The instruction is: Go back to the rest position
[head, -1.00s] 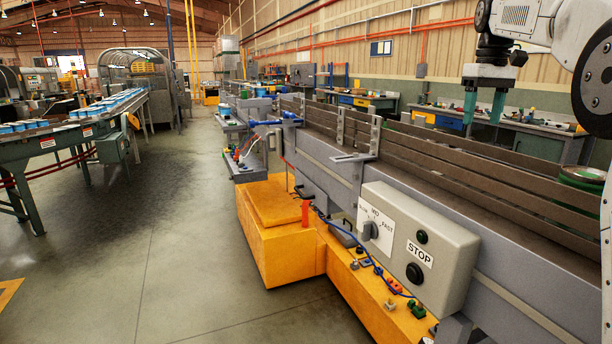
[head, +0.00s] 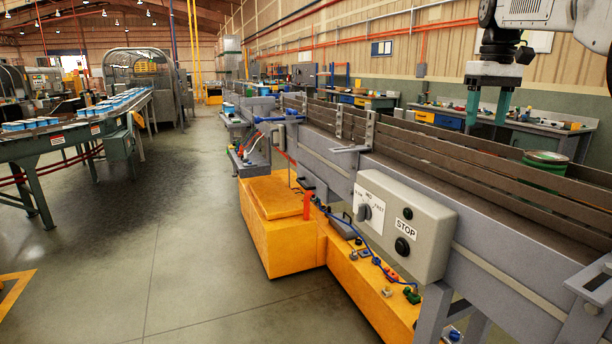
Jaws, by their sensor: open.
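My gripper (head: 487,110) is at the upper right of the head view, pointing down. Its two green fingers are apart with nothing between them. It hangs above the far side of the grey conveyor (head: 400,185), clear of its brown guide rails (head: 440,150). A green round can or reel (head: 545,168) sits on the conveyor to the right of and below my gripper, apart from it. Its lower part is hidden by the rails.
A control box (head: 405,228) with a speed knob and STOP button is fixed to the conveyor's near side. A yellow platform (head: 285,240) with loose small parts stands below. Another conveyor (head: 75,135) carries blue items at the left. The floor between (head: 175,230) is open.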

